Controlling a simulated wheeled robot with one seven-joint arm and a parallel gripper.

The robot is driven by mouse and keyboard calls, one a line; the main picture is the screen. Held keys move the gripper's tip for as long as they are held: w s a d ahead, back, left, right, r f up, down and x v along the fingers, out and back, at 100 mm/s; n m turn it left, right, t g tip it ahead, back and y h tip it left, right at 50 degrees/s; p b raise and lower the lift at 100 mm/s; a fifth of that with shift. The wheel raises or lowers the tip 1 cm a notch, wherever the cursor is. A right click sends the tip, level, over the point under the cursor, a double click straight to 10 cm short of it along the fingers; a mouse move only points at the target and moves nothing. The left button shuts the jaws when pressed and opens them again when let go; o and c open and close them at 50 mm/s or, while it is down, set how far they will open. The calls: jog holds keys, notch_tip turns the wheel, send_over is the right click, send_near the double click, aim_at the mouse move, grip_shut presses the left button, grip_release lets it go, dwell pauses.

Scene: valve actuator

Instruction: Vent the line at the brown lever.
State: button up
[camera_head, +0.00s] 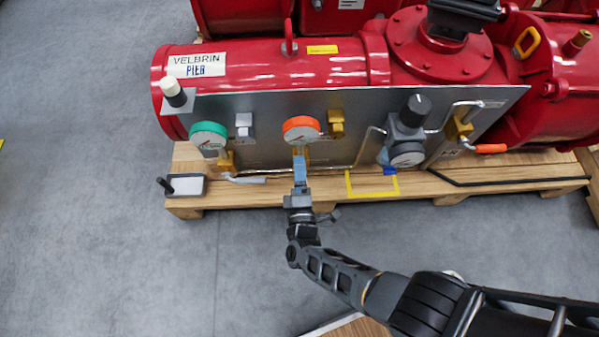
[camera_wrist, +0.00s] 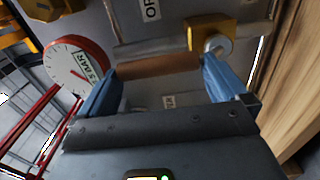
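The brown lever (camera_wrist: 158,66) lies crosswise in the wrist view, below a grey bar and beside a brass valve body (camera_wrist: 210,36). My gripper (camera_wrist: 162,82) has its two blue fingers wide apart, one near each end of the brown grip. Whether either finger touches it I cannot tell. In the head view my gripper (camera_head: 299,162) is in front of the panel, below the orange-rimmed gauge (camera_head: 301,130), and largely hides the lever there. The gauge also shows at the left of the wrist view (camera_wrist: 75,66).
The grey panel (camera_head: 275,105) also carries a green-rimmed gauge (camera_head: 208,136), a lever with a pale handle (camera_head: 248,180), a black-capped regulator (camera_head: 408,128) and an orange-handled lever (camera_head: 490,148). A yellow outline (camera_head: 372,194) marks the wooden pallet. Open floor lies in front.

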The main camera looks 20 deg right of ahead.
jog(key=p+v, duration=0.1)
jog(key=v, duration=0.6)
jog(key=shift+s, duration=0.35)
dwell(0.4)
